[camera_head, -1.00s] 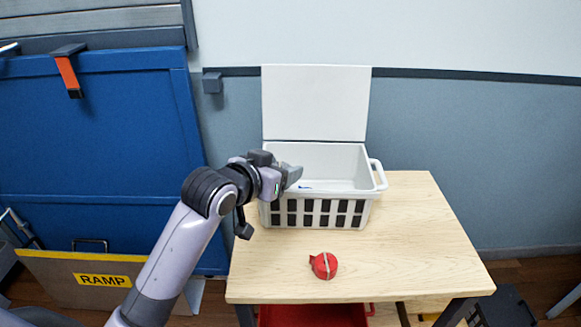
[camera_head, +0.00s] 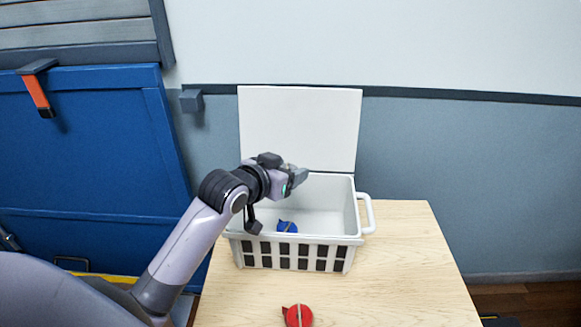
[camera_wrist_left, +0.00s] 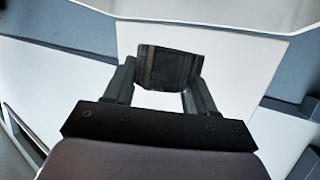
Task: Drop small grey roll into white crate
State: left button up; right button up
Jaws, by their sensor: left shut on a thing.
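The white crate (camera_head: 345,240) stands on the wooden table with its lid (camera_head: 300,128) raised upright at the back. My left gripper (camera_head: 301,176) is over the crate's left part, near rim height or above. In the left wrist view, the left gripper (camera_wrist_left: 160,85) is shut on the small grey roll (camera_wrist_left: 170,67), a dark grey strap roll held between the fingertips. White crate surfaces show behind it. In the head view the roll is hard to make out at the fingertips. My right gripper is not in view.
A blue roll (camera_head: 287,227) lies inside the crate. A red roll (camera_head: 298,315) lies on the table (camera_head: 410,270) in front of the crate. The table's right side is clear. A blue panel (camera_head: 90,150) with an orange-and-grey clip (camera_head: 38,90) stands at the left.

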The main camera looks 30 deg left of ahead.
pick_arm(q)
jog(key=shift+f, duration=2.65)
jog(key=o, duration=1.1)
jog(key=shift+s, duration=0.1)
jog(key=shift+v, duration=3.55)
